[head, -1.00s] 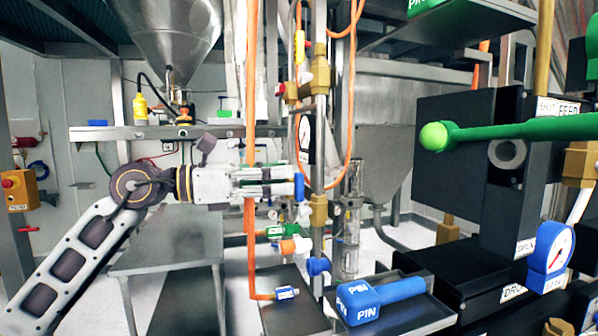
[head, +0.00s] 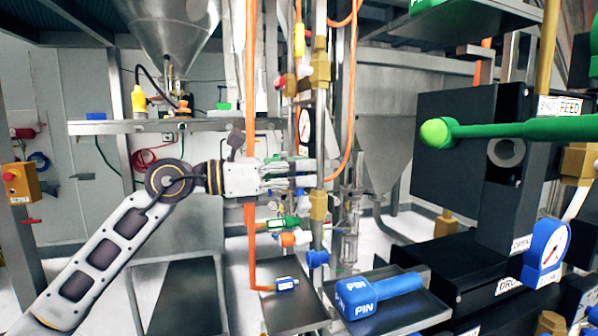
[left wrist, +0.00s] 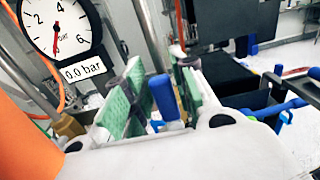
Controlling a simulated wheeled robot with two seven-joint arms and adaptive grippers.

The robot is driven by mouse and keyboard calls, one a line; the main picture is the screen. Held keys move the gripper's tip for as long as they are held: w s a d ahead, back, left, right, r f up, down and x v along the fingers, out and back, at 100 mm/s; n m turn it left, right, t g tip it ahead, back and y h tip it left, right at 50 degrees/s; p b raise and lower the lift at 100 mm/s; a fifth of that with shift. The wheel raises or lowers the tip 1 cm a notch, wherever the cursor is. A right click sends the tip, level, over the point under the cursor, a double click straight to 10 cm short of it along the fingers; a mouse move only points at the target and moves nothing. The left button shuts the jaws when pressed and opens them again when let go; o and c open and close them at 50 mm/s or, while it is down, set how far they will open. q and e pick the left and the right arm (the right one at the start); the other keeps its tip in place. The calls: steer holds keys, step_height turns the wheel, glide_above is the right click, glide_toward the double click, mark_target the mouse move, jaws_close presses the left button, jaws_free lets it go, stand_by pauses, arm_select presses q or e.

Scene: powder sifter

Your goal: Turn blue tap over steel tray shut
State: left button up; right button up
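My left gripper (head: 308,172) reaches in from the left to the vertical pipe with the brass fittings. In the left wrist view its two green-padded fingers (left wrist: 158,100) stand apart, one on each side of an upright blue tap handle (left wrist: 165,97), with gaps visible. In the head view this handle is mostly hidden by the fingers. Another blue tap (head: 317,259) sits lower on the pipe. Below are a dark-floored steel tray (head: 310,325) and a second tray (head: 420,318). Which tap is the task's, I cannot tell for certain. My right gripper is not in view.
A round pressure gauge (left wrist: 57,27) reading about zero is close beside the left gripper. A green tap and an orange-white fitting (head: 293,239) sit below. A blue PIN-marked piece (head: 358,298) lies on the second tray.

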arm_select(q)
jaws_close()
